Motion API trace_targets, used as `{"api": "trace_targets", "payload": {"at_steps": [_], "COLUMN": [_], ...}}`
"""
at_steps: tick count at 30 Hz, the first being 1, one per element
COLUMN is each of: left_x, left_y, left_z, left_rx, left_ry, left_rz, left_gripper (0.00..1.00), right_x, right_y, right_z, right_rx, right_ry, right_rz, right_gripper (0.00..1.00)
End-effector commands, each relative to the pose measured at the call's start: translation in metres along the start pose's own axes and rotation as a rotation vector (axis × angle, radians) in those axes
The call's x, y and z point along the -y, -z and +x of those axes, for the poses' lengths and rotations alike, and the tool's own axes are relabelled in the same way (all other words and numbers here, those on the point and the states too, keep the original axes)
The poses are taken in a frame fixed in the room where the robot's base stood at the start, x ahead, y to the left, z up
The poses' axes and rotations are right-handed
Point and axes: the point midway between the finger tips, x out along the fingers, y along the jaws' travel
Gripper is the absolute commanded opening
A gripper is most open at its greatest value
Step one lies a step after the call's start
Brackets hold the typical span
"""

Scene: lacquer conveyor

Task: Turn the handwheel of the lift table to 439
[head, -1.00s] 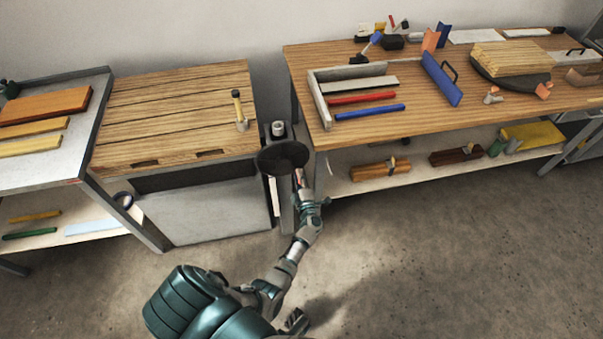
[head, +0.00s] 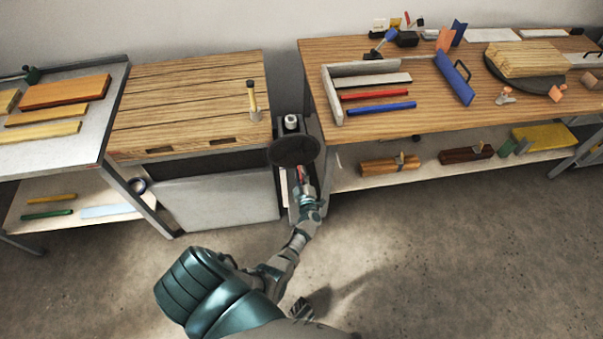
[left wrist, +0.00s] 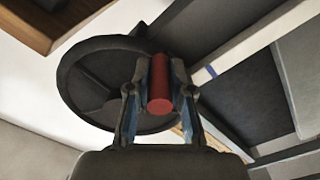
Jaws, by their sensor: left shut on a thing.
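The dark round handwheel (head: 294,151) stands on a narrow post between the slatted wooden table and the long workbench. In the left wrist view the handwheel (left wrist: 95,85) fills the upper left, with a spoke partly visible. Its red handle (left wrist: 159,85) sits between the two fingers of my left gripper (left wrist: 158,100), which is shut on it. In the head view my left gripper (head: 303,184) is at the lower edge of the wheel. The slatted table top (head: 187,103) is level. No number or scale is readable. My right gripper is not clearly in view.
The long workbench (head: 440,105) at the right carries trays, colored bars and blocks, with wood blocks on its lower shelf. A metal shelf table (head: 90,143) with wooden boards stands at the left. The concrete floor (head: 450,250) in front is clear.

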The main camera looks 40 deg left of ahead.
Motion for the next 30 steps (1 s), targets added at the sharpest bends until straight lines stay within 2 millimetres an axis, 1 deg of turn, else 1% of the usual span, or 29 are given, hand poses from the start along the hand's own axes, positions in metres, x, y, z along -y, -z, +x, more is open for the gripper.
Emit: {"api": "trace_targets", "payload": {"at_steps": [1, 6, 7, 8, 9, 10, 17, 20, 23, 26, 30], "left_x": [0.009, 0.009, 0.009, 0.009, 0.009, 0.008, 0.005, 0.004, 0.004, 0.005, 0.005], "left_y": [-0.007, -0.007, -0.007, -0.007, -0.006, -0.006, -0.003, -0.002, -0.003, -0.003, -0.004], "left_z": [-0.006, -0.006, -0.006, -0.006, -0.006, -0.005, -0.003, -0.005, -0.016, -0.036, -0.068], "left_rx": [0.017, 0.016, 0.016, 0.016, 0.015, 0.014, 0.007, 0.006, 0.007, 0.008, 0.009], "left_ry": [0.013, 0.014, 0.014, 0.014, 0.013, 0.013, 0.007, 0.006, 0.006, 0.007, 0.009], "left_rz": [0.004, 0.003, 0.003, 0.003, 0.003, 0.003, 0.001, 0.001, -0.001, 0.000, 0.001], "left_gripper": [0.00, 0.00, 0.23, 0.30, 0.40, 0.45, 0.45, 0.45, 0.45, 0.45, 0.45], "right_x": [0.000, 0.000, 0.000, 0.000, 0.000, 0.000, 0.000, 0.000, 0.000, 0.000, 0.000], "right_y": [0.000, 0.000, 0.000, 0.000, 0.000, 0.000, 0.000, 0.000, 0.000, 0.000, 0.000], "right_z": [0.001, 0.001, 0.001, 0.001, 0.001, 0.001, 0.000, -0.001, -0.001, -0.001, -0.001], "right_rx": [0.000, 0.000, 0.000, 0.000, 0.000, 0.000, 0.000, -0.001, -0.002, -0.001, -0.001], "right_ry": [0.000, 0.000, 0.000, 0.000, 0.000, 0.000, 0.000, 0.001, 0.000, 0.000, 0.000], "right_rz": [0.000, 0.000, 0.000, 0.000, 0.000, 0.000, 0.000, 0.001, 0.001, 0.000, 0.000], "right_gripper": [0.40, 0.40, 0.40, 0.40, 0.40, 0.40, 0.40, 0.40, 0.40, 0.40, 0.40]}}
